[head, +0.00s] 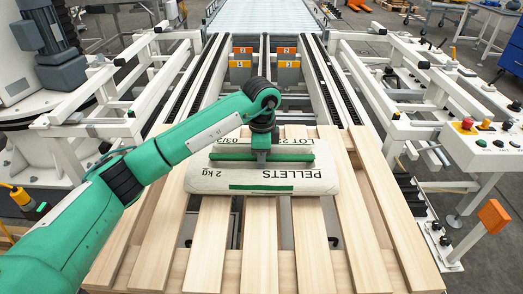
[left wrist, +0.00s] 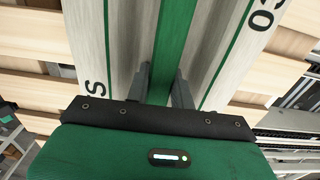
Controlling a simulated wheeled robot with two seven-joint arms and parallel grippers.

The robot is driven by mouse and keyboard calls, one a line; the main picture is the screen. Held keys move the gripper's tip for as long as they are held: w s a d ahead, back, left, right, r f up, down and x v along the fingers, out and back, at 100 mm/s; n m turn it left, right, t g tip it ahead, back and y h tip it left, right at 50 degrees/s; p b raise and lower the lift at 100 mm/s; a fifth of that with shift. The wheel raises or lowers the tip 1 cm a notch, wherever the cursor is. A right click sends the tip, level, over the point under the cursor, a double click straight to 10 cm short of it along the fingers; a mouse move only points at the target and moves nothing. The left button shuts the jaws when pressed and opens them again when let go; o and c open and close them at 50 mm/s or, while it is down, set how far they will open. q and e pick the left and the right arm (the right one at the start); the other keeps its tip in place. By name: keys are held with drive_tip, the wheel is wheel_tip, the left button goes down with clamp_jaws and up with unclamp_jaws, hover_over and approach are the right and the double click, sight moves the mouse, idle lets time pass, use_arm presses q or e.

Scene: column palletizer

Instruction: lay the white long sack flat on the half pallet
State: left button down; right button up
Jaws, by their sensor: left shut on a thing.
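The white long sack (head: 268,178), marked PELLETS and 2 kg with green bands, lies flat and crosswise over the wooden slats of the half pallet (head: 262,240) in the head view. My left gripper (head: 262,158) comes down on the sack's middle from above and is shut on it. In the left wrist view the two fingers (left wrist: 160,85) pinch the sack's green-striped top (left wrist: 172,40). From these views I cannot tell whether the sack's underside touches the slats. My right gripper is not in view.
A conveyor with chain tracks (head: 337,88) and orange number tags (head: 288,64) runs behind the pallet. White frames stand on both sides, with a button box (head: 490,140) at right. The pallet's front slats are bare.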

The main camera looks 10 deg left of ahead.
use_arm(q)
drive_tip(key=shift+w+f, duration=0.1)
drive_tip(key=shift+f, duration=0.5)
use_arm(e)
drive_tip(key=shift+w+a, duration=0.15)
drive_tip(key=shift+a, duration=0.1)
use_arm(q)
drive_tip(key=c, duration=1.6)
unclamp_jaws()
drive_tip(key=shift+f, duration=0.25)
drive_tip(key=shift+c, duration=0.2)
drive_tip(key=o, duration=0.4)
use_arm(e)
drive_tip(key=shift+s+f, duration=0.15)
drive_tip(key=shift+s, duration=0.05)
use_arm(q)
drive_tip(key=shift+o, duration=0.2)
drive_tip(key=shift+r, duration=0.15)
drive_tip(key=shift+r, duration=0.35)
wheel_tip(320, 180, up, 11)
drive_tip(key=shift+r+p, duration=0.15)
drive_tip(key=shift+p, duration=0.45)
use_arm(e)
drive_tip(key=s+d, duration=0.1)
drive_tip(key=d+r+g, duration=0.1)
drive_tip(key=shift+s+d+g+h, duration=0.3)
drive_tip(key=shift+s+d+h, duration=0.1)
